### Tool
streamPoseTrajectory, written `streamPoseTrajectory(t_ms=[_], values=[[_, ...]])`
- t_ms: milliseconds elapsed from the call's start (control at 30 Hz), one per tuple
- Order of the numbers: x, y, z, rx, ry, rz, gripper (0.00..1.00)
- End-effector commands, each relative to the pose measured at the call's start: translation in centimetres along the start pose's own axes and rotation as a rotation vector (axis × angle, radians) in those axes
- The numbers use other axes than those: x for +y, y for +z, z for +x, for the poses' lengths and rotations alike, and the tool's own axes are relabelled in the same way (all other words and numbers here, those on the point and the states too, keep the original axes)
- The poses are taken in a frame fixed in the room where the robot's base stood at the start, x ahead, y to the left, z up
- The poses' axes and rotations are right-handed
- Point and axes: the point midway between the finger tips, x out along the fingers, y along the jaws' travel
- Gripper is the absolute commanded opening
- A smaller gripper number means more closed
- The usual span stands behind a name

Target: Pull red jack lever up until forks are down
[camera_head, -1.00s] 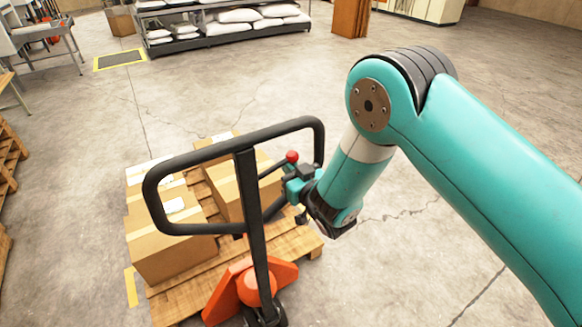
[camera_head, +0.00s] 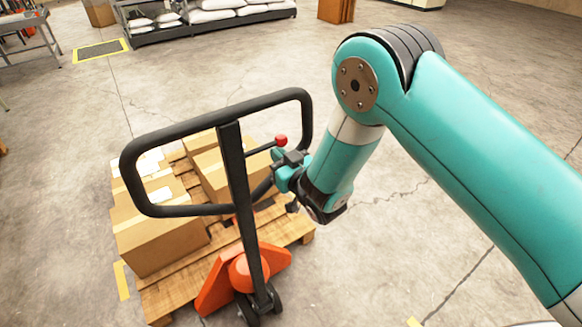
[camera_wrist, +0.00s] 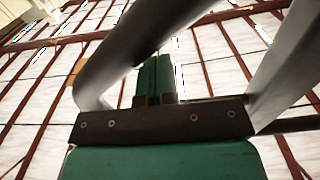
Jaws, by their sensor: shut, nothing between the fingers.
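The red-knobbed lever (camera_head: 281,140) sticks out to the right of the black pallet-jack handle (camera_head: 236,170), inside its loop. The orange jack body (camera_head: 243,276) stands at the pallet's near end. My gripper (camera_head: 279,157) is at the right of the handle, just below the red knob, with its fingers shut and empty. Whether it touches the lever cannot be told. In the wrist view the shut green fingers (camera_wrist: 155,75) point up beside the dark handle bar (camera_wrist: 150,35); the red knob does not show there. The forks are hidden under the pallet.
A wooden pallet (camera_head: 285,233) carries several cardboard boxes (camera_head: 158,238). A grey shelf with white sacks (camera_head: 212,29) stands at the back, and a table (camera_head: 28,22) at the far left. The concrete floor on the right is open.

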Motion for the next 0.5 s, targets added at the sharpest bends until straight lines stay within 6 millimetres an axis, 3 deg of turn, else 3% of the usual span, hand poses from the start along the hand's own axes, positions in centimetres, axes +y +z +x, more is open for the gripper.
streamPoseTrajectory(t_ms=[500], values=[[0.0, 0.7, -3.7, -0.001, 0.001, 0.000, 0.00]])
